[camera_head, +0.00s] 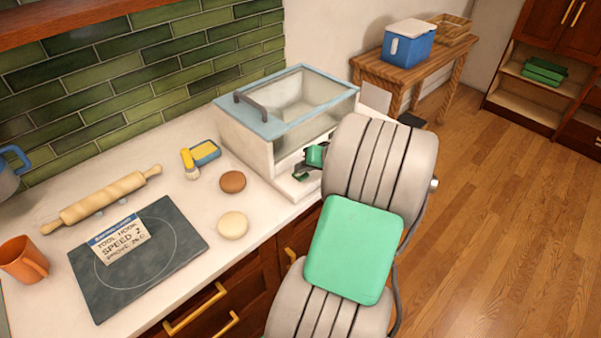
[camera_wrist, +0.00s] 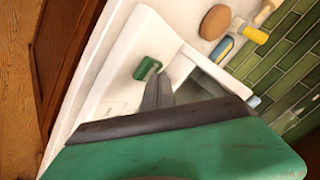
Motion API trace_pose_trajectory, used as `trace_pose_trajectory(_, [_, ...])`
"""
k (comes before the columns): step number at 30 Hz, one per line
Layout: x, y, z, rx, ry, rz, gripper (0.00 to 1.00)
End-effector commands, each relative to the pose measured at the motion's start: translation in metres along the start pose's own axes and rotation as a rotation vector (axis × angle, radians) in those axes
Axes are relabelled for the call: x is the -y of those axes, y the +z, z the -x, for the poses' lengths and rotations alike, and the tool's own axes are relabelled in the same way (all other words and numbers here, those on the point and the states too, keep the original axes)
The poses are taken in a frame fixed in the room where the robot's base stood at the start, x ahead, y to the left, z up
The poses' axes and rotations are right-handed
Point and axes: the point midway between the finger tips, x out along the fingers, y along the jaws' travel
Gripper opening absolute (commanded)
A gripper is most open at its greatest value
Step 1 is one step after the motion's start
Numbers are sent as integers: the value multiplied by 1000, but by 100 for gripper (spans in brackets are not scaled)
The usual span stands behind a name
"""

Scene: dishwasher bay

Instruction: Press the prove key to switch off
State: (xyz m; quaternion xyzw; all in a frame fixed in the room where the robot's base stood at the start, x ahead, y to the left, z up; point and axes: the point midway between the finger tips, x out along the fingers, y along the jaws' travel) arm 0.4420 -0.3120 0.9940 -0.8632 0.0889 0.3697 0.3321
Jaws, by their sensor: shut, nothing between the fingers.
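A white proving box (camera_head: 245,135) with a blue-rimmed glass lid stands on the counter, its lid down. A small green key (camera_wrist: 147,69) sits on the box's white front ledge (camera_wrist: 108,88). A bit of green also shows low at the ledge in the head view (camera_head: 301,177). My gripper (camera_wrist: 158,88) is shut and empty, its dark fingertips close to the key. I cannot tell whether they touch it. In the head view my gripper (camera_head: 300,172) is at the box's front, partly hidden by my arm. Faint marks on the ledge are unreadable.
Two round lumps, one brown (camera_head: 232,182) and one pale (camera_head: 233,225), lie left of the box near a sponge (camera_head: 204,151) and a yellow-topped bottle (camera_head: 189,163). A card (camera_head: 119,238) rests on a dark slab (camera_head: 177,245). A rolling pin (camera_head: 100,198) lies behind. Floor at right is clear.

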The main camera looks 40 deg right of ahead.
Motion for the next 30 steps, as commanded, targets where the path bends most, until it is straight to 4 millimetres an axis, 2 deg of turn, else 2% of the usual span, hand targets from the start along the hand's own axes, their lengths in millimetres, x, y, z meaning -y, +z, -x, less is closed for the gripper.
trace_pose_trajectory(16, [30,-30,41,-2,0,1,0])
trace_pose_trajectory(28, [30,-31,42,-1,0,1,0])
trace_pose_trajectory(30, [30,-26,42,20,1,6,0])
